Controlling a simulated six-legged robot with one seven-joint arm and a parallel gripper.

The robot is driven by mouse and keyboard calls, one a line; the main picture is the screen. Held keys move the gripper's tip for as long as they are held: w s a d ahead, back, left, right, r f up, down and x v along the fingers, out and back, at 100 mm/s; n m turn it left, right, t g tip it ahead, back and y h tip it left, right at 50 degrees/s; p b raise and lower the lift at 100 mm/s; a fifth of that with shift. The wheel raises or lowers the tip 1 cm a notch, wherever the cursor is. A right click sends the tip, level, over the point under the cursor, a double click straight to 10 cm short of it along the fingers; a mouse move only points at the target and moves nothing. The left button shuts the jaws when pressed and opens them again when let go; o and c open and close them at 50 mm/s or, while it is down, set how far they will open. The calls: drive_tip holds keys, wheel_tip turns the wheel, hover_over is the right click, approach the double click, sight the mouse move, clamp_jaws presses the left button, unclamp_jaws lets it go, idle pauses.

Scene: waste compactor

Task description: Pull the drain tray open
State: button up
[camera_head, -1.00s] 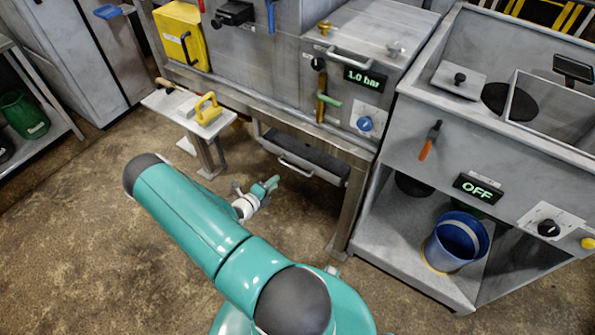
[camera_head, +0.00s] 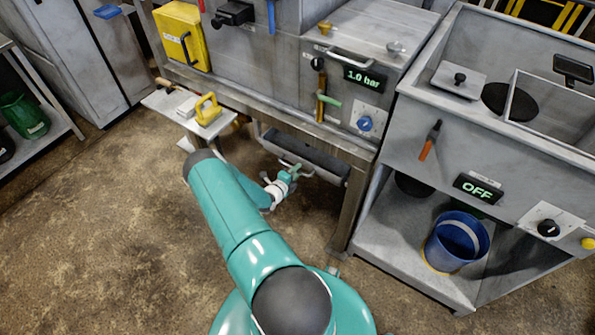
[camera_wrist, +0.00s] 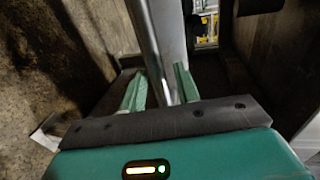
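The drain tray (camera_head: 310,158) is a dark grey drawer under the bench, with a light metal bar handle on its front. My gripper (camera_head: 290,173) is at the handle in the head view and partly covers it. In the wrist view, my gripper's two green fingers (camera_wrist: 160,88) stand apart. A silver bar, which looks like the tray handle (camera_wrist: 149,35), runs between them. The left finger is apart from the bar; the right one is close to it, and contact cannot be told.
A bench leg (camera_head: 350,205) stands to the right of the tray. A small side table (camera_head: 185,112) with a yellow-handled tool is to the left. A blue bucket (camera_head: 457,240) sits on the right unit's lower shelf. The floor in front is clear on the left.

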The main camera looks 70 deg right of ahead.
drive_tip(key=shift+s+d+f, duration=0.15)
drive_tip(key=shift+d, duration=0.45)
clamp_jaws()
drive_tip(key=f+v, duration=0.3)
drive_tip(key=v, duration=1.4)
drive_tip(key=a+f+v, duration=0.1)
drive_tip(key=f+v, duration=0.3)
drive_tip(key=v, duration=1.3)
drive_tip(key=shift+w+a, duration=0.3)
drive_tip(key=shift+a, duration=0.05)
